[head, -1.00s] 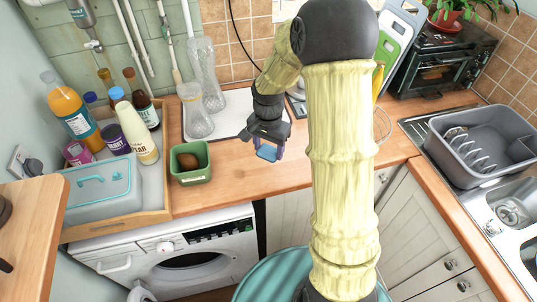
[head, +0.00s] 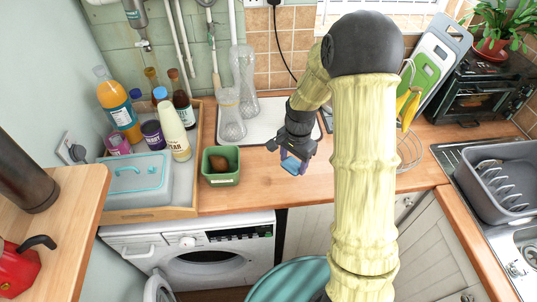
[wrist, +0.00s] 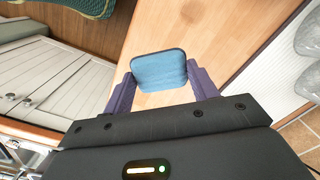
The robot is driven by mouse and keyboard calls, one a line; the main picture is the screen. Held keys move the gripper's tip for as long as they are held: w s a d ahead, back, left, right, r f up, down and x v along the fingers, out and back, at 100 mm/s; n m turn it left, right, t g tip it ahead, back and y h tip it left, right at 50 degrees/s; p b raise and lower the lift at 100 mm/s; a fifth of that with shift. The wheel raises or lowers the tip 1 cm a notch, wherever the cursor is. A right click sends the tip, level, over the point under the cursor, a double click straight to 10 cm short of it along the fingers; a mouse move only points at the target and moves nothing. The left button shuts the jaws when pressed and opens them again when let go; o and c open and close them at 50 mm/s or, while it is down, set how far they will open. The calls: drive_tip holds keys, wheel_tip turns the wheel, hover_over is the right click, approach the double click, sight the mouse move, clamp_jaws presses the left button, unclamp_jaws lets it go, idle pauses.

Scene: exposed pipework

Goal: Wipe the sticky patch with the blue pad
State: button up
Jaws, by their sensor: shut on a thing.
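The blue pad (wrist: 159,71) is a rounded rectangle seen face-on in the wrist view, between the purple fingers of my gripper (wrist: 162,88). My gripper (head: 293,158) is shut on the pad. In the head view the pad (head: 290,166) shows at the fingertips, over the front part of the wooden counter (head: 262,190). I cannot tell whether the pad touches the counter. I cannot make out the sticky patch in either view; my arm and gripper hide part of the counter.
A green tub (head: 221,178) holding a brown item stands left of my gripper. A wooden tray (head: 150,215) with bottles and a blue-lidded box is further left. Glass vases (head: 231,115) stand behind on a white mat. A wire basket (head: 410,152) is to the right.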

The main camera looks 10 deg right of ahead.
drive_tip(key=p, duration=0.1)
drive_tip(key=a+m+p, duration=0.1)
drive_tip(key=p, duration=0.1)
drive_tip(key=shift+r+p, duration=0.2)
drive_tip(key=shift+p, duration=0.1)
drive_tip(key=shift+f+m+p, duration=0.25)
drive_tip(key=shift+m+p, duration=0.25)
drive_tip(key=shift+p, duration=0.3)
drive_tip(key=shift+f+m+p, duration=0.3)
drive_tip(key=shift+f+p, duration=0.05)
drive_tip(key=shift+p, duration=0.35)
drive_tip(key=shift+d+f, duration=0.1)
drive_tip(key=shift+f, duration=0.15)
drive_tip(key=shift+s, duration=0.15)
